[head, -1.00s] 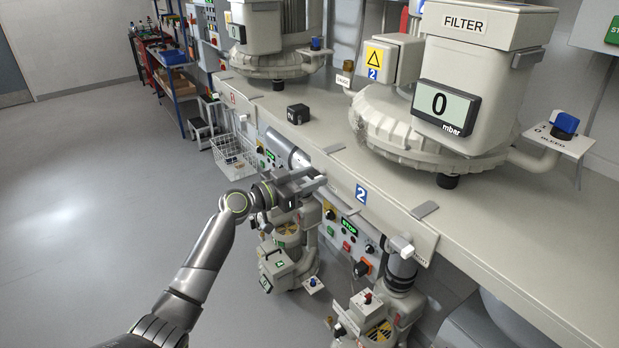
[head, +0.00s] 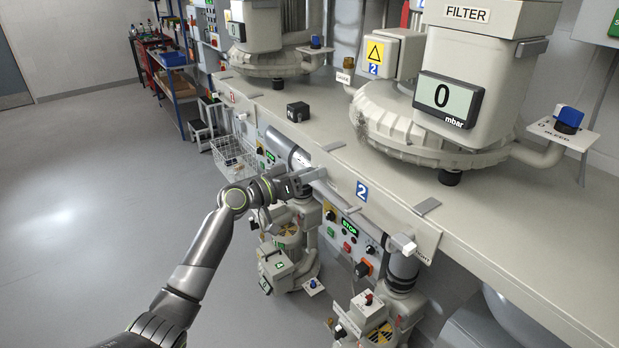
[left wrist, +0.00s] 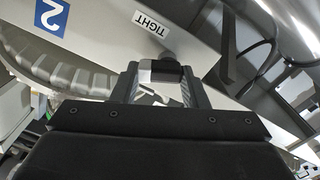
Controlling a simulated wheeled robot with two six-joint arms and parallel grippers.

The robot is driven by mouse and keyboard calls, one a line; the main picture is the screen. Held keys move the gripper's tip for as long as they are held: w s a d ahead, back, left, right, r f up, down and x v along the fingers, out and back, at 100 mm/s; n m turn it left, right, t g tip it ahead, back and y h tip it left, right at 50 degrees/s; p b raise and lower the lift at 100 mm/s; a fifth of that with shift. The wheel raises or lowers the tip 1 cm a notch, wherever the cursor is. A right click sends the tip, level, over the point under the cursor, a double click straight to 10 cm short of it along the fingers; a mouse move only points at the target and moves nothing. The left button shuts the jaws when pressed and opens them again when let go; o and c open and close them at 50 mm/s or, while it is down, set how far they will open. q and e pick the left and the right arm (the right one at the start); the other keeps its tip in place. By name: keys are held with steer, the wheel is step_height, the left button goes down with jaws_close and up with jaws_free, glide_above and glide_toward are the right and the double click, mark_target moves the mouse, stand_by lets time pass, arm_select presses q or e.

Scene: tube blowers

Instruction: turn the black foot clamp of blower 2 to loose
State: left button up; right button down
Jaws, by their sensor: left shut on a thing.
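My left gripper (head: 306,178) is at the front edge of the bench, left of the blue number 2 plate (head: 362,191). In the left wrist view my left gripper (left wrist: 160,88) is shut on the black foot clamp (left wrist: 165,59). My right gripper is not in view.
A white-handled clamp (head: 403,244) is on the bench edge to the right. Under the bench are a STOP panel (head: 350,235) and pump units (head: 290,262). A small black box (head: 298,112) lies on the bench. The floor (head: 90,200) at left is clear.

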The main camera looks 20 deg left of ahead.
arm_select(q)
steer(key=shift+w+a+n+p, duration=0.15)
steer(key=shift+n+p, duration=0.25)
steer(key=shift+n, duration=1.75)
steer(key=shift+w+a+n+p, duration=0.1)
steer(key=shift+n+p, duration=0.3)
steer(key=shift+n, duration=1.7)
steer(key=shift+w+a+n+p, duration=0.15)
steer(key=shift+n+p, duration=0.25)
steer(key=shift+n, duration=1.75)
steer(key=shift+s, duration=0.1)
steer(key=o, duration=1)
